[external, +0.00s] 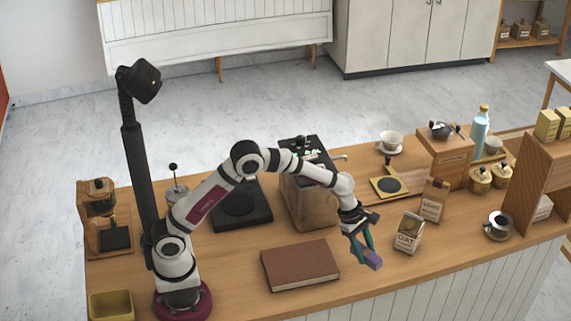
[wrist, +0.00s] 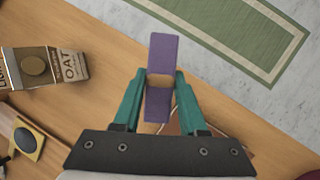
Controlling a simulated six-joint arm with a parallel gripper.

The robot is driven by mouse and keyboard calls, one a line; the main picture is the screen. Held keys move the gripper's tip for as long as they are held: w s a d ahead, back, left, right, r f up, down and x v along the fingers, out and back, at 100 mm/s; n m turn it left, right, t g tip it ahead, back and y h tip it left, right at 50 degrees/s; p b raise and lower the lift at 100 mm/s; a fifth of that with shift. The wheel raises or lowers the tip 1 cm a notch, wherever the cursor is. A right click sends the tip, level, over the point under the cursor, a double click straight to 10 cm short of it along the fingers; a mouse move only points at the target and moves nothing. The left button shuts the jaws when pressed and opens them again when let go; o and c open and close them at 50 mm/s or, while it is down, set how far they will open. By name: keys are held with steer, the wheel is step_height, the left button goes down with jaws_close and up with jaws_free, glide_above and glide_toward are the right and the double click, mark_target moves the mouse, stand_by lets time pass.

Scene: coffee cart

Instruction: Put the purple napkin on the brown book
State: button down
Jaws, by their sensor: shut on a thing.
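The purple napkin (external: 374,259) is a small folded block between the teal fingers of my gripper (external: 363,248). In the wrist view the purple napkin (wrist: 163,50) sticks out past the fingertips, with my gripper (wrist: 160,82) closed on its sides. It is held up off the counter near the front edge. The brown book (external: 300,264) lies flat and closed on the counter, left of my gripper in the external view, with nothing on its cover. In the wrist view a brown edge, seemingly the book (wrist: 174,129), shows partly hidden behind my gripper.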

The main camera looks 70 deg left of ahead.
steer(key=s+a+r+m+g+h, duration=0.1)
steer(key=s+r+m+g, duration=0.1)
steer(key=s, duration=0.7)
steer(key=s+r+m+g, duration=0.1)
steer(key=s+m, duration=0.1)
steer(key=s, duration=0.8)
glide_above(301, 264)
steer(key=a, duration=0.1)
steer(key=shift+m, duration=0.3)
step_height(301, 264, down, 7)
steer(key=shift+s+a+r, duration=0.1)
steer(key=shift+s+r, duration=0.05)
steer(key=shift+r, duration=0.05)
steer(key=f, duration=0.4)
steer(key=shift+a, duration=0.2)
steer(key=shift+f, duration=0.15)
steer(key=shift+f, duration=0.1)
steer(key=shift+c, duration=2.3)
jaws_free()
